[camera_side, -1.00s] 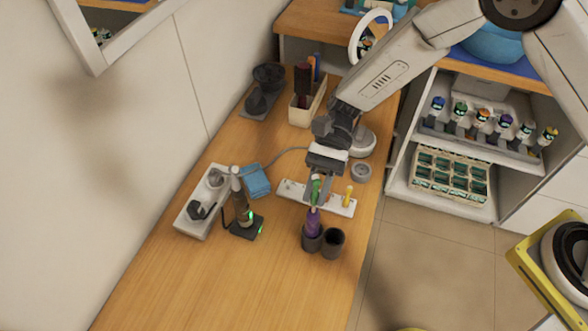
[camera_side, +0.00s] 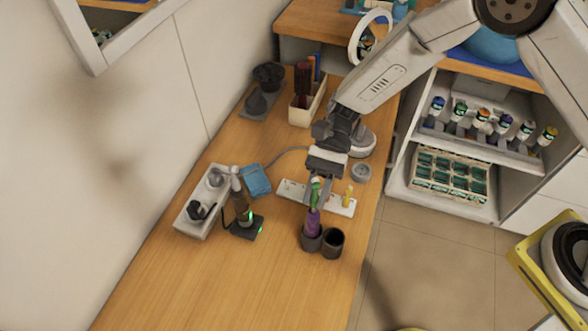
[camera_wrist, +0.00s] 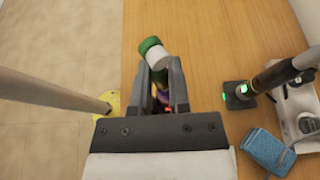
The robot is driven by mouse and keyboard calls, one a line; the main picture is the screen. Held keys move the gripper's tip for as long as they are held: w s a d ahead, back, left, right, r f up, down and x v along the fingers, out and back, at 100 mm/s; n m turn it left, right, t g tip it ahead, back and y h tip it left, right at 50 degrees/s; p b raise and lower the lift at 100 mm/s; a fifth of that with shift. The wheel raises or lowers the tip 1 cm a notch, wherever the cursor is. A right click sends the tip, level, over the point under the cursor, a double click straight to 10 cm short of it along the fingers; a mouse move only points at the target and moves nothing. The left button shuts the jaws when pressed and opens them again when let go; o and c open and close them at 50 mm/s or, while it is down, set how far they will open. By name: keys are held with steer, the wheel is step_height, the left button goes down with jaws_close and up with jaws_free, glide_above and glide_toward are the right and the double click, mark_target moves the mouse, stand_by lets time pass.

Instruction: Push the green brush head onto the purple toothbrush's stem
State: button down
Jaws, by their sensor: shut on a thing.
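The purple toothbrush (camera_side: 312,223) stands about upright in a dark round cup (camera_side: 312,242) near the right edge of the wooden counter. My gripper (camera_side: 318,192) points down above it, shut on the green brush head (camera_side: 316,188). The brush head is over the top of the toothbrush; its lower end is at or very near the stem. Whether the stem is inside it I cannot tell. In the wrist view the green and white brush head (camera_wrist: 151,46) shows at my fingertips, with a little purple between the fingers.
A second dark cup (camera_side: 333,243) stands right beside the toothbrush's cup. A white rack (camera_side: 291,189) with a yellow brush head (camera_side: 348,194) lies behind. A charging stand with a dark handle (camera_side: 242,212) and a blue cloth (camera_side: 257,181) are to the left. The front counter is clear.

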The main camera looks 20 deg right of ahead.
steer(key=shift+f, duration=1.2)
steer(key=c, duration=0.5)
jaws_free()
steer(key=v, duration=0.7)
steer(key=shift+w+d, duration=0.25)
steer(key=shift+d, duration=0.05)
steer(key=shift+r, duration=0.15)
stand_by(0.4)
steer(key=s+d+r+n+t+h, duration=0.2)
steer(key=s+d+n+t+h, duration=0.1)
steer(key=d, duration=0.4)
steer(key=s+d+r+n+t+h, duration=0.2)
steer(key=d+t, duration=0.3)
steer(key=d, duration=0.3)
steer(key=s+d+r+n+t+h, duration=0.2)
steer(key=s+d+n+t+h, duration=0.2)
steer(key=d, duration=0.4)
steer(key=shift+d+h, duration=0.2)
steer(key=shift+h, duration=0.1)
